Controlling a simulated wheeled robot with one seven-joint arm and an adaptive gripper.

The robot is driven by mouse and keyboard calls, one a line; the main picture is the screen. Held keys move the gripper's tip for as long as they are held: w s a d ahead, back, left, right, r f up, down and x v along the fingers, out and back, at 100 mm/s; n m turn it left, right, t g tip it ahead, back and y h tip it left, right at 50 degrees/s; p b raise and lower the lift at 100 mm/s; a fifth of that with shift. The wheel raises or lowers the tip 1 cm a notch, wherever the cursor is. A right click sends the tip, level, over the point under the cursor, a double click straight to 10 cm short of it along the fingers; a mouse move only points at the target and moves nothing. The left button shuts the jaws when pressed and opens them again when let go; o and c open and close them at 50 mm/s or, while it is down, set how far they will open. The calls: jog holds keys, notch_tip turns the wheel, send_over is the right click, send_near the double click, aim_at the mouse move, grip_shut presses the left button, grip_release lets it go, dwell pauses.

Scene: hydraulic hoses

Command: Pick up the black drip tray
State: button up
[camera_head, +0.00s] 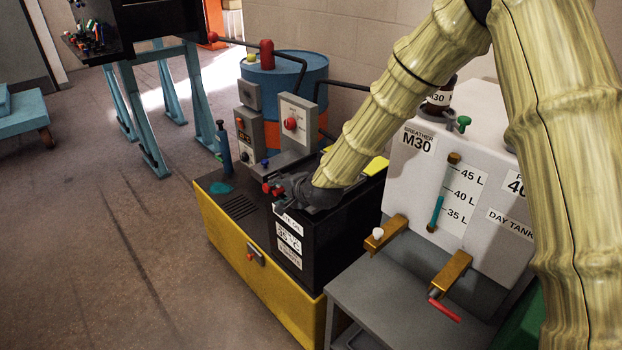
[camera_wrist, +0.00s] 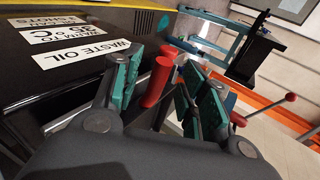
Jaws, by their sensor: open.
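I cannot clearly pick out a black drip tray in either view. My gripper (camera_head: 284,190) is low over the front of the black waste oil box (camera_head: 348,222), and its tips are hard to make out in the head view. In the wrist view, my gripper (camera_wrist: 165,90) is open, with teal-padded fingers spread apart. A red cylindrical handle (camera_wrist: 158,78) shows between the fingers; I cannot tell whether they touch it. The waste oil box (camera_wrist: 30,75) lies to the left there, with white labels. No tray is seen in the fingers.
A yellow-sided base (camera_head: 232,240) carries the box. The white day tank (camera_head: 410,185) stands right, above a grey stand (camera_head: 365,290) with brass taps. A blue drum (camera_head: 300,75) is behind. A black unit on teal legs (camera_head: 130,100) stands back left.

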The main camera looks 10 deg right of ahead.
jog(key=shift+x, duration=1.2)
jog(key=shift+c, duration=0.2)
grip_shut()
